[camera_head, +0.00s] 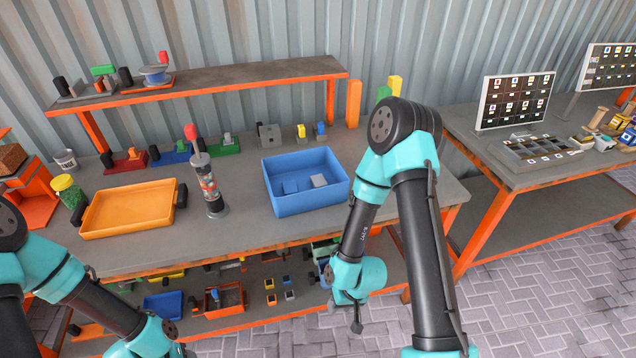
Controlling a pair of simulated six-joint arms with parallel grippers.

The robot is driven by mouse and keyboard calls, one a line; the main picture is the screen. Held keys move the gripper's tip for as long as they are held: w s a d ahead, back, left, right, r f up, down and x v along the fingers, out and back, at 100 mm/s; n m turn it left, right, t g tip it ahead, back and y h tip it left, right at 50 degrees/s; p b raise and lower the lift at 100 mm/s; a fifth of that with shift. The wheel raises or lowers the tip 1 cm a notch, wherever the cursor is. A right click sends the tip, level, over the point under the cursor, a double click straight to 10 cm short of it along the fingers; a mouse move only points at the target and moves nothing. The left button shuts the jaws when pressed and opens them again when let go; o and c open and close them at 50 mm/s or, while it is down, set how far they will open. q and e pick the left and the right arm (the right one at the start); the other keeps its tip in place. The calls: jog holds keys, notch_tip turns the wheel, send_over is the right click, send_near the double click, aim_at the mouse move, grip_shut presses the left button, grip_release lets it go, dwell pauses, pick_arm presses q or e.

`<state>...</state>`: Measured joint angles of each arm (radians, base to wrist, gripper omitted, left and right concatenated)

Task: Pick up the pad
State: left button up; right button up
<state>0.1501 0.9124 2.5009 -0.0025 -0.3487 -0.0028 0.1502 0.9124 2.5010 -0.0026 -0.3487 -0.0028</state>
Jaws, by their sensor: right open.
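I cannot tell for sure which thing is the pad. My right gripper (345,312) hangs open and empty in front of the bench's front edge, below and to the right of the blue bin. It touches nothing that I can see. My left arm comes in at the lower left, and its gripper is cut off by the bottom edge.
Bins sit on the lower shelf. A second table (560,172) is at right.

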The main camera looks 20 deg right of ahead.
pick_arm(q)
jog(key=shift+o, duration=0.4)
jog(key=o, duration=0.9)
jog(key=shift+w, duration=0.1)
